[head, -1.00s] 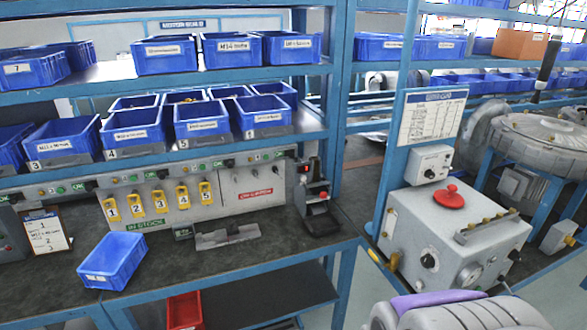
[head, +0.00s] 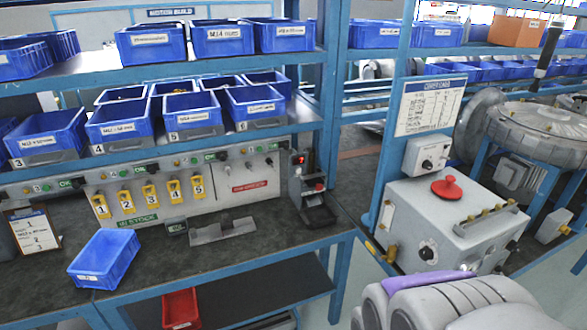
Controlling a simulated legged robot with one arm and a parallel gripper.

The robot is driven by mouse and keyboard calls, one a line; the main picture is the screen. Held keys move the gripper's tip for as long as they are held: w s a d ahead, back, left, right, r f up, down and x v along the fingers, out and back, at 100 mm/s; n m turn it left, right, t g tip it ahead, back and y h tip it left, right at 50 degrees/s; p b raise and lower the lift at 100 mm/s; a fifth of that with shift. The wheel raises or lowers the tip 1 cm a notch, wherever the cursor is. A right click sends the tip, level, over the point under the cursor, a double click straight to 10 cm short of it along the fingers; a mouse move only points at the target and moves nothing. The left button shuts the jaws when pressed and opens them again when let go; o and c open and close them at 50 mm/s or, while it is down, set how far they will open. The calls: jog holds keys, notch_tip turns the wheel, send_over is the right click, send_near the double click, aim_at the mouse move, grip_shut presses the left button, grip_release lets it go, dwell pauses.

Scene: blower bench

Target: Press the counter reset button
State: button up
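A small dark counter-like device (head: 311,190) stands at the right end of the left bench, beside the grey panel. It has a small red lit display (head: 298,160) and a small red button (head: 319,186) on its front. I cannot read any label on it, so I cannot tell for sure that this is the counter reset button. My grey arm shows at the bottom right, apart from both buttons. My gripper's fingers do not show.
The grey panel (head: 240,189) carries yellow numbered tags and small green and red buttons. A blue bin (head: 105,258) and a grey metal bracket (head: 224,229) lie on the bench. A blue post (head: 391,150) rises between the device and the grey box (head: 425,222). Shelves of blue bins hang above.

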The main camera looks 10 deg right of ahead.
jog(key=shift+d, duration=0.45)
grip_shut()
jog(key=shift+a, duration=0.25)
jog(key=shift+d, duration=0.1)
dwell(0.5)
